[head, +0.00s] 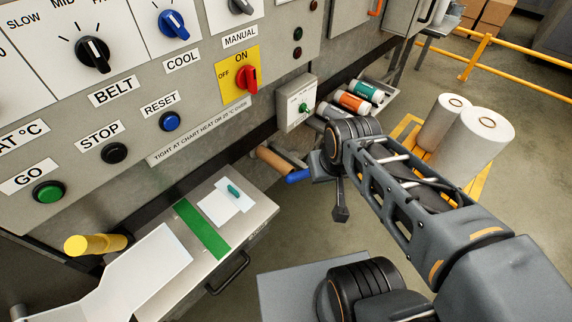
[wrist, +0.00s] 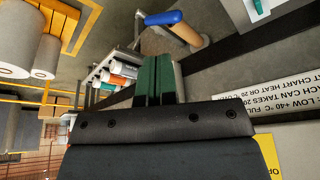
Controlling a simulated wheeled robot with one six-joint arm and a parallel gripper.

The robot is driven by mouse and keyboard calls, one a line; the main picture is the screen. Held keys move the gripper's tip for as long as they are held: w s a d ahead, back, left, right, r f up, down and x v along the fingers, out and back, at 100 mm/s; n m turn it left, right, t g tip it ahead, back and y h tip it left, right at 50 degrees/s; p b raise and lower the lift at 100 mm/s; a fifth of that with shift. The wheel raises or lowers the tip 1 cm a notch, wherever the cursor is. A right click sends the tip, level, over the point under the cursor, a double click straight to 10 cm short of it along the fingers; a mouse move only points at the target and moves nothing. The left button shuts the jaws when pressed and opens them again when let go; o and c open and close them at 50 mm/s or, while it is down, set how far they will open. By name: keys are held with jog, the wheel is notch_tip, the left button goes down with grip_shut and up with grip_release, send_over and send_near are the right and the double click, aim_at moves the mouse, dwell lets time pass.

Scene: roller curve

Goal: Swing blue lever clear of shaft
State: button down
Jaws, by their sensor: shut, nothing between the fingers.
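The blue lever (head: 298,175) shows as a short blue handle just left of my wrist in the head view. In the wrist view the blue lever (wrist: 164,18) is at the top, on a thin metal arm beside the tan roller shaft (wrist: 188,35). The shaft (head: 275,161) sticks out below the panel in the head view. My gripper (wrist: 158,58) has its green-faced fingers together and empty, pointing toward the lever and shaft, with a visible gap in the picture. In the head view my wrist hides much of the area right of the lever, and the fingers cannot be made out.
The grey control panel (head: 205,85) with knobs and buttons stands close on the left. A rack of colored rolls (head: 352,103) lies beyond my wrist. White rolls (head: 480,140) stand on a yellow pallet at right. A drawer unit (head: 255,215) juts out below the panel.

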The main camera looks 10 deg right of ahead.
jog(key=shift+d, duration=0.1)
jog(key=w+d+f+n+y+b, duration=0.1)
jog(key=w+f+n+b, duration=0.1)
jog(key=w, duration=0.5)
jog(key=w+d+f+n+g+y+b, duration=0.1)
jog(key=w+d+f+n+b, duration=0.1)
jog(key=w+f+b, duration=0.3)
jog(key=w+d+f+n+g+y+b, duration=0.1)
jog(key=w+f+n+y+b, duration=0.1)
jog(key=w, duration=0.8)
notch_tip(320, 180, down, 3)
jog(key=shift+w+d+f+n+b, duration=0.15)
jog(key=shift+w+d+n+b, duration=0.2)
jog(key=shift+n+b, duration=0.55)
jog(key=b, duration=0.1)
send_near(294, 172)
jog(key=x, duration=0.5)
jog(key=shift+w, duration=0.3)
jog(key=shift+s+a+f, duration=0.15)
jog(key=shift+a+f, duration=0.15)
jog(key=shift+f, duration=0.25)
